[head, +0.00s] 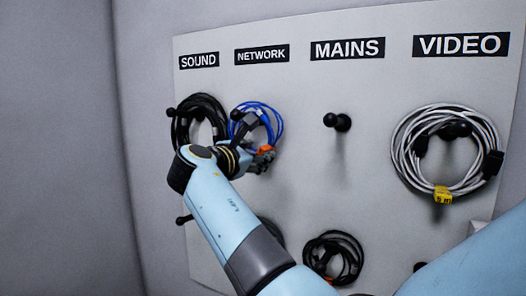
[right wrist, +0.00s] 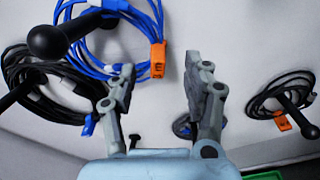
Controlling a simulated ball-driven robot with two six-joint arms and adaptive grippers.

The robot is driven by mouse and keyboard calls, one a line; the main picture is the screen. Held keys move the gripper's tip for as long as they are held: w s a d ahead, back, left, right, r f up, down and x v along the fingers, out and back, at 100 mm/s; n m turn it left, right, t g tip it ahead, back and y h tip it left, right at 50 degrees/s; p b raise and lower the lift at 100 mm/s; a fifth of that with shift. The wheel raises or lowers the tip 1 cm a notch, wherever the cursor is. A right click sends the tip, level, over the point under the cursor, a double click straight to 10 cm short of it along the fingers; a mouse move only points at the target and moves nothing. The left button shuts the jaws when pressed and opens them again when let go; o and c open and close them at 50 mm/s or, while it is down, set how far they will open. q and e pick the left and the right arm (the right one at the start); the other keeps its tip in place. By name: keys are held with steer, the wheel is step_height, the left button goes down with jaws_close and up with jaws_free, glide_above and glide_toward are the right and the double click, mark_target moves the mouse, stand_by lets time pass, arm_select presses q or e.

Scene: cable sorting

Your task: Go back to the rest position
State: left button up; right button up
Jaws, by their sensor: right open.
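My right gripper (head: 264,158) is in front of the board, just below the blue coil under the NETWORK label. In the right wrist view its two fingers (right wrist: 160,78) stand wide apart with nothing between them. The blue cable coil (head: 275,118) hangs on a peg with an orange tag; the coil also shows at the top left of the wrist view (right wrist: 100,68), apart from the fingers. My arm hides part of the board below. My left gripper is not in view.
The board (head: 370,95) holds a black coil (head: 178,135) under SOUND and a grey-white coil (head: 398,150) under VIDEO. The MAINS peg (head: 338,122) is bare. A lower black coil (head: 349,245) hangs near my arm. Something green (right wrist: 262,175) shows at the wrist view's bottom edge.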

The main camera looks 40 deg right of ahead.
steer(key=shift+v, duration=0.85)
steer(key=s+f+n+g+y+b, duration=0.2)
steer(key=s+f, duration=0.5)
steer(key=f, duration=1.1)
steer(key=s+f+y+b, duration=0.35)
steer(key=s+f, duration=0.35)
steer(key=f, duration=1.1)
steer(key=s+f+n+g+y+b, duration=0.1)
steer(key=s+f+y+b, duration=0.15)
steer(key=s+f, duration=1.1)
steer(key=s+a+f+m+g+y+b, duration=0.1)
steer(key=s+a+f+m+y+b, duration=0.1)
steer(key=s+f+m, duration=0.8)
steer(key=s+a+f+m+g+y+b, duration=0.2)
steer(key=s+f+m, duration=0.7)
steer(key=s+f, duration=1)
steer(key=shift+a+m+y+b, duration=0.4)
steer(key=shift+a+y+b, duration=0.15)
steer(key=shift+a+y, duration=1)
